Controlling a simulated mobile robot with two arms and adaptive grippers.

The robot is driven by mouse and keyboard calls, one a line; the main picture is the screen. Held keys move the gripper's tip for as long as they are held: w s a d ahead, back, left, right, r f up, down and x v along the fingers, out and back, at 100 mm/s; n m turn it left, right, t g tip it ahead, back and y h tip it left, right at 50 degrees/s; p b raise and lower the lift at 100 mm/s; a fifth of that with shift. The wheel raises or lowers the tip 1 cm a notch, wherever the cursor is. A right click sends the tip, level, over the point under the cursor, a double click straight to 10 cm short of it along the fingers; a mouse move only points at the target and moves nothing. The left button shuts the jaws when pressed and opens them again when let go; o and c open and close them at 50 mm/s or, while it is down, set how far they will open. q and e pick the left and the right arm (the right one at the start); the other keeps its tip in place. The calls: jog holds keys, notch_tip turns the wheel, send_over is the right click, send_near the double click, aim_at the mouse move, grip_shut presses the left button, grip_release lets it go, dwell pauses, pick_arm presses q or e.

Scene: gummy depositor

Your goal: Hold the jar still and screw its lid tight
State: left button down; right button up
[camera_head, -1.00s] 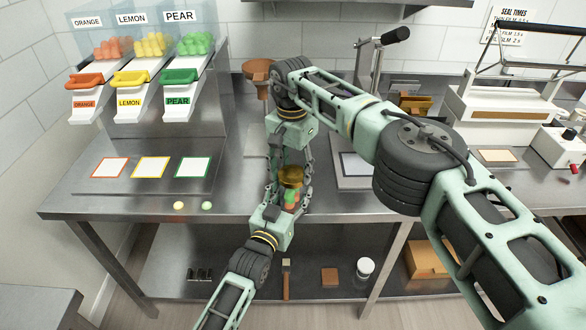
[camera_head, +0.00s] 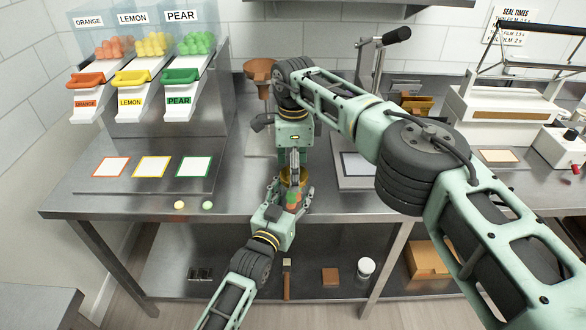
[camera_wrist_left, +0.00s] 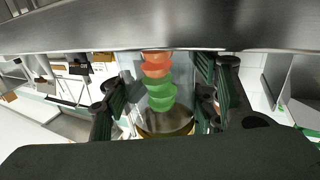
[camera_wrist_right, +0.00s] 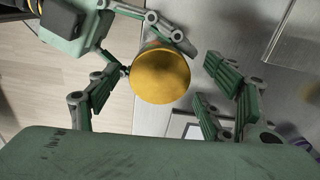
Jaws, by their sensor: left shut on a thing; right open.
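The clear jar (camera_head: 291,199) holds orange and green gummies, which also show in the left wrist view (camera_wrist_left: 158,85). My left gripper (camera_head: 287,203) is shut on the jar's sides at the table's front edge. The gold lid (camera_head: 307,178) sits on the jar's mouth. It shows as a round disc in the right wrist view (camera_wrist_right: 160,76) and at the jar's end in the left wrist view (camera_wrist_left: 165,122). My right gripper (camera_head: 294,164) points down above the lid, open, with fingers on either side and gaps to it. How tightly the lid sits cannot be seen.
Two loose gummies, yellow (camera_head: 179,205) and green (camera_head: 207,206), lie near the front edge at left. A tray with three framed cards (camera_head: 151,167) lies behind them. A brown funnel (camera_head: 259,70) stands behind my right gripper. A scale-like plate (camera_head: 356,165) is to the right.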

pick_arm(q)
jog(key=shift+a+f, duration=0.1)
pick_arm(e)
notch_tip(320, 180, up, 8)
jog(key=shift+f, duration=0.25)
pick_arm(q)
jog(key=c, duration=1.5)
grip_release()
jog(key=o, duration=0.9)
pick_arm(e)
jog(key=shift+w, duration=0.1)
pick_arm(q)
jog(key=shift+o, duration=0.2)
jog(key=v, duration=1.1)
jog(key=shift+s, duration=0.4)
jog(key=shift+a, duration=0.1)
